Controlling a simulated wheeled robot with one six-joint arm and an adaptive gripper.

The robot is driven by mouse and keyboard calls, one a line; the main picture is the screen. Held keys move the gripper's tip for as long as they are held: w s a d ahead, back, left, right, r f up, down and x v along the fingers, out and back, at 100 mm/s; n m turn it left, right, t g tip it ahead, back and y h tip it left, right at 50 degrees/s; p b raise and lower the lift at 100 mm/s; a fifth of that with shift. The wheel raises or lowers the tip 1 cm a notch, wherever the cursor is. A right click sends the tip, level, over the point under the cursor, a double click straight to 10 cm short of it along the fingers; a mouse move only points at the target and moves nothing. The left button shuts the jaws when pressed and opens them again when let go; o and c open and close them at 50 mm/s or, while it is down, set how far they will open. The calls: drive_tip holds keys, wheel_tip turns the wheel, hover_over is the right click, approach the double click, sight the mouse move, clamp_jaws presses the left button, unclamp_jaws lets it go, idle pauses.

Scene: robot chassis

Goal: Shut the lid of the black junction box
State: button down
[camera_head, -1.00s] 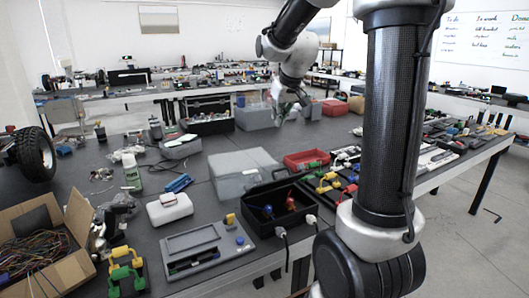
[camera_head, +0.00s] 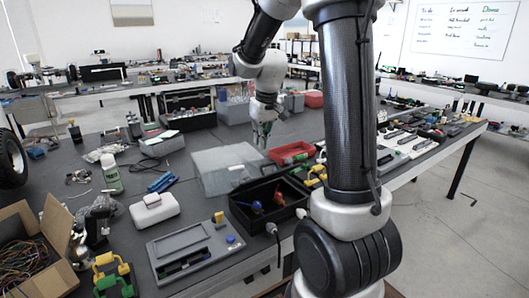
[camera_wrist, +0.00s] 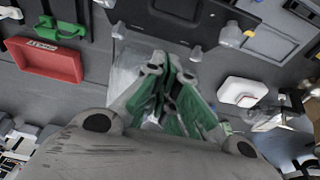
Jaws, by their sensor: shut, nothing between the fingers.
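The black junction box (camera_head: 240,213) stands open at the table's front edge, with red and blue parts inside. Part of a dark box also shows at the top of the wrist view (camera_wrist: 180,22). A translucent grey cover (camera_head: 215,172) lies directly behind the box. I cannot tell if it is the lid or whether it is hinged to the box. My gripper (camera_head: 264,138) points down, shut and empty, behind the box near the cover's far right corner. In the wrist view its green-padded fingers (camera_wrist: 168,68) hide part of the translucent piece.
A red tray (camera_head: 291,152) lies just right of the cover. A grey device (camera_head: 195,250) and a white case (camera_head: 153,209) stand left of the box. Yellow and green clamps (camera_head: 314,172) lie right of it.

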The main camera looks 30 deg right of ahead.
drive_tip(key=shift+s+f, duration=0.55)
drive_tip(key=shift+f, duration=0.35)
drive_tip(key=shift+s+f, duration=0.55)
drive_tip(key=shift+f, duration=0.35)
